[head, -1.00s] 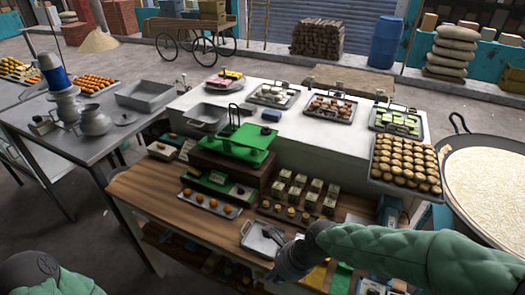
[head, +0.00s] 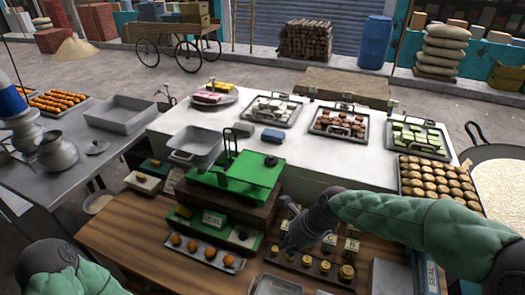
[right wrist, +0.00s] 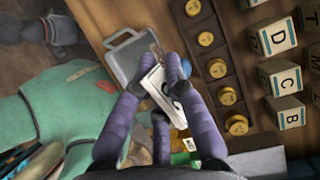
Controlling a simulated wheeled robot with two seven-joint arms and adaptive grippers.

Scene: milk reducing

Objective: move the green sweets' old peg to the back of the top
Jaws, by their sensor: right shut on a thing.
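My right gripper (head: 290,238) is above the wooden counter, beside the lettered blocks. In the right wrist view the right gripper (right wrist: 162,80) is shut on a small white piece with dark marks (right wrist: 157,88), held over the edge of a metal pan. I cannot tell whether this piece is the old peg; it cannot be made out in the head view. The tray of green sweets (head: 448,150) stands at the right of the white top (head: 300,160). Small dark fittings (head: 393,105) show at the top's back edge. My left gripper is out of view.
A green scale (head: 235,178) stands left of my right gripper. Lettered blocks (right wrist: 272,38) and a rack of brass weights (head: 318,266) are close by. The metal pan (head: 275,286) lies at the front.

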